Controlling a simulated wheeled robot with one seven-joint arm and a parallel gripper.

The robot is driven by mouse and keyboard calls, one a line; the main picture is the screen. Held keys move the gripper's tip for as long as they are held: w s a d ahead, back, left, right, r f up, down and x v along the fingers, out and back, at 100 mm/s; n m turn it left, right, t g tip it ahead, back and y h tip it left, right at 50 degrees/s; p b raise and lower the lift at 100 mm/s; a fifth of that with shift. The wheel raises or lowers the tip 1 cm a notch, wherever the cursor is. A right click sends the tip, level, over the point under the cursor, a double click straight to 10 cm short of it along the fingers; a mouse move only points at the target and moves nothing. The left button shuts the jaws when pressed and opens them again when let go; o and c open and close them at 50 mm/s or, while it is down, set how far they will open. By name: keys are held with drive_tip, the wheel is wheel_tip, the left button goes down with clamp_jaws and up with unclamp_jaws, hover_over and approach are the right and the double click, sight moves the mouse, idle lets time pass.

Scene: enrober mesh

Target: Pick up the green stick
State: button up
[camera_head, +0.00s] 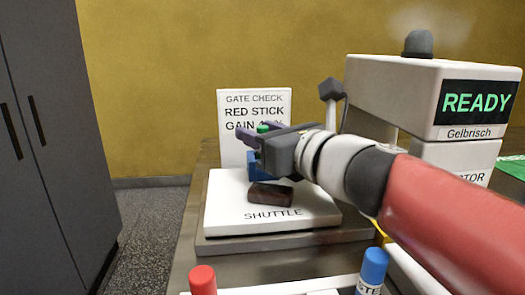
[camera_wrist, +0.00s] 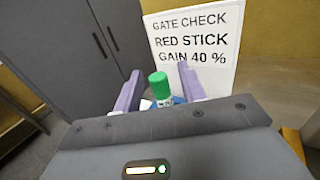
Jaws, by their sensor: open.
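Gaps show on both sides of the cap. In the head view only the green cap (camera_head: 264,127) shows above my gripper (camera_head: 254,132). My gripper is open. The stick's lower part is hidden behind my gripper body, close to a blue piece (camera_head: 257,169) over the white shuttle (camera_head: 225,205).
A brown block (camera_head: 269,194) lies on the shuttle's front. A gate check sign (camera_head: 253,105) stands behind. The white Gelbrisch machine (camera_head: 400,90) is at right. A red stick (camera_head: 202,280) and a blue stick (camera_head: 373,268) stand near the front edge.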

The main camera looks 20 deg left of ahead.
drive_tip(key=c, duration=0.9)
clamp_jaws()
drive_tip(key=shift+r, duration=0.15)
